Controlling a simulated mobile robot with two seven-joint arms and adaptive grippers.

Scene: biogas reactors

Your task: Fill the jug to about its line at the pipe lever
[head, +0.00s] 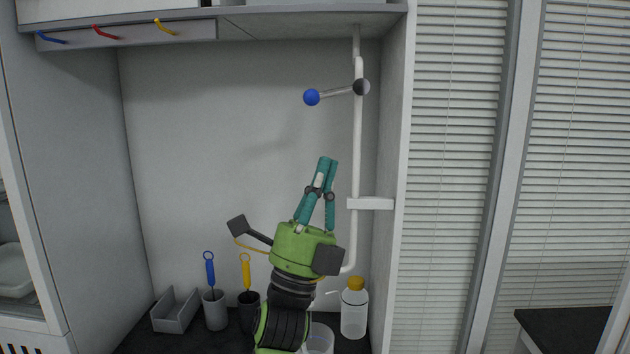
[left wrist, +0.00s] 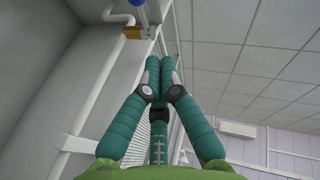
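The white pipe (head: 359,140) runs down the right of the alcove. Its lever (head: 335,93) has a blue ball (head: 311,97) pointing left and slightly down from a dark pivot (head: 361,87). My left gripper (head: 327,160) points up below the ball, apart from it, with its teal fingers together and nothing visible between them. The closed fingers also show in the left wrist view (left wrist: 160,62), with a blue bit of the ball at the top edge (left wrist: 137,3). A clear jug (head: 321,343) stands low, partly hidden behind my left arm; its fill level cannot be told.
A yellow-capped bottle (head: 354,310) stands at the right of the dark counter. Grey holders with a blue brush (head: 210,272) and a yellow brush (head: 246,272), and a grey tray (head: 175,312), stand left. Hooks hang above. A pipe bracket (head: 370,203) juts at right.

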